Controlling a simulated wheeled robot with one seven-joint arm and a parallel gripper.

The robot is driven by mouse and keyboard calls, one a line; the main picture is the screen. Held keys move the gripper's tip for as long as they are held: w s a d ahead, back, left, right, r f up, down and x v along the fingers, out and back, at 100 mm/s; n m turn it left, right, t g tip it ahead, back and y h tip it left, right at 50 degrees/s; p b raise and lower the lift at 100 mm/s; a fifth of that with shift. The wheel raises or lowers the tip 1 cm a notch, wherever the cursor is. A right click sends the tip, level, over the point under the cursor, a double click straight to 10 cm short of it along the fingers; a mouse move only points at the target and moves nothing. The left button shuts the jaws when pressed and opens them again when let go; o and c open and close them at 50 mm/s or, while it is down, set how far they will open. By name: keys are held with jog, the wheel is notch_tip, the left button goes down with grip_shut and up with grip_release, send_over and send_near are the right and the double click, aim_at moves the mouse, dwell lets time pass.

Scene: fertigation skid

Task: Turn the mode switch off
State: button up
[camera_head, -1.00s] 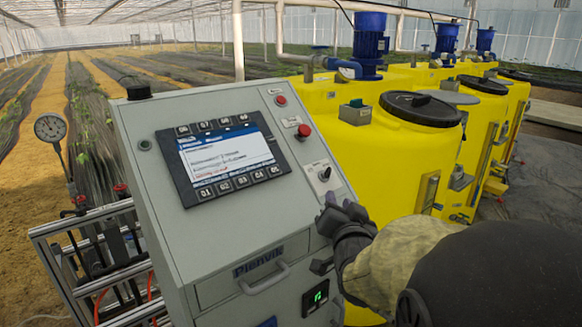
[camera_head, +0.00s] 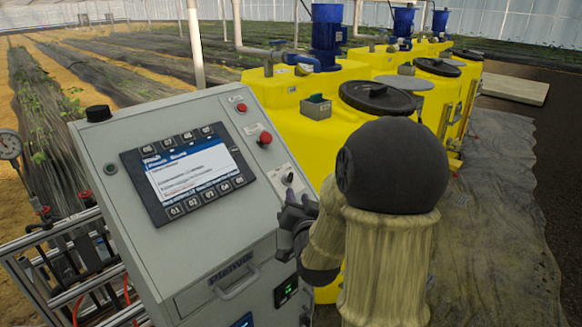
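The mode switch is a small dark rotary knob (camera_head: 289,178) on a light plate at the lower right of the grey cabinet's sloped panel (camera_head: 215,228). Its pointer setting is too small to read. My gripper (camera_head: 299,198) is just below and slightly right of the knob, at the panel's right edge. Its two dark fingertips look apart, with nothing visible between them. I cannot tell whether a fingertip touches the knob; it appears clear of it.
A red mushroom button (camera_head: 265,138) and a smaller red button (camera_head: 241,107) sit above the knob. A display with keys (camera_head: 188,172) is left of it. A drawer handle (camera_head: 238,286) juts out below. Yellow tanks (camera_head: 290,108) stand close behind the cabinet on the right.

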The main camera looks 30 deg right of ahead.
aim_at(292, 177)
jog(key=p+x, duration=0.7)
jog(key=x, duration=0.3)
jog(key=shift+w+d+r+p, duration=0.1)
jog(key=shift+w+p, duration=0.2)
jog(key=shift+p, duration=0.05)
jog(key=shift+w, duration=0.45)
jog(key=shift+s, duration=0.1)
jog(key=shift+c, duration=0.4)
grip_shut()
